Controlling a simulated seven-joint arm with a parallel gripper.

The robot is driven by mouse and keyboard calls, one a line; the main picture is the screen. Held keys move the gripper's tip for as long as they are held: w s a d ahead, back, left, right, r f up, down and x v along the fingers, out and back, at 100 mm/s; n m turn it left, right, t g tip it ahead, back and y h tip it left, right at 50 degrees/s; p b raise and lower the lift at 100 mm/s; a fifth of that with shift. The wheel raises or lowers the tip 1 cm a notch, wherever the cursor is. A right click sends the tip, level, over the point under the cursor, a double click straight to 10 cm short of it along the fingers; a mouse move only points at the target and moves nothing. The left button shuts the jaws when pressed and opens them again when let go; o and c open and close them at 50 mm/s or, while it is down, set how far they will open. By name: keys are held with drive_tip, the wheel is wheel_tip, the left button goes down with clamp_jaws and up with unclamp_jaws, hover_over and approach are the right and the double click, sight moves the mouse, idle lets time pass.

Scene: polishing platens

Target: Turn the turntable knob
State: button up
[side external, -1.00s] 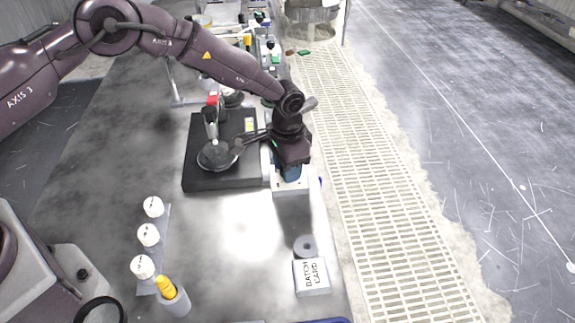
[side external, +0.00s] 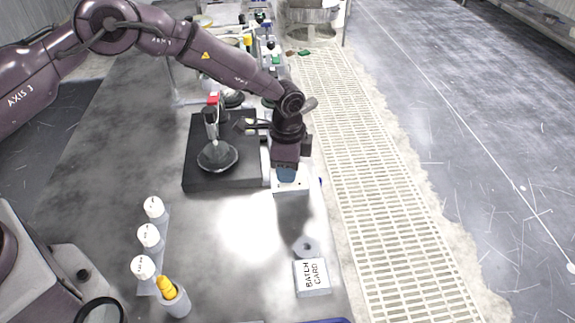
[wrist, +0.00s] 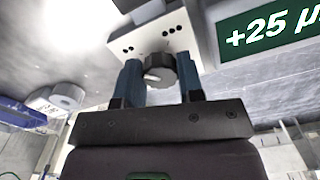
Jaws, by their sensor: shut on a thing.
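The dark turntable knob (wrist: 160,72) has a pale pointer mark and sits on a light block (wrist: 146,38) with small holes in its face. My gripper (wrist: 160,82) has its two blue fingers shut on the knob, one on each side. In the side external view my gripper (side external: 287,173) points down at the right edge of the black turntable base (side external: 197,182). A round dark disc (side external: 217,157) lies on that base, below an upright gauge with a red top (side external: 213,98). The knob is hidden in the side view.
A green display reading "+25 µ" (wrist: 265,28) is close on the right in the wrist view. Several white-capped bottles (side external: 149,236) and a yellow-topped holder (side external: 172,295) stand at front left. The middle bench is clear.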

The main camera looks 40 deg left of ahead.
idle(0.4)
drive_tip(key=o, duration=0.9)
drive_tip(key=shift+r, duration=0.15)
wheel_tip(320, 180, up, 13)
drive_tip(key=shift+f, duration=0.1)
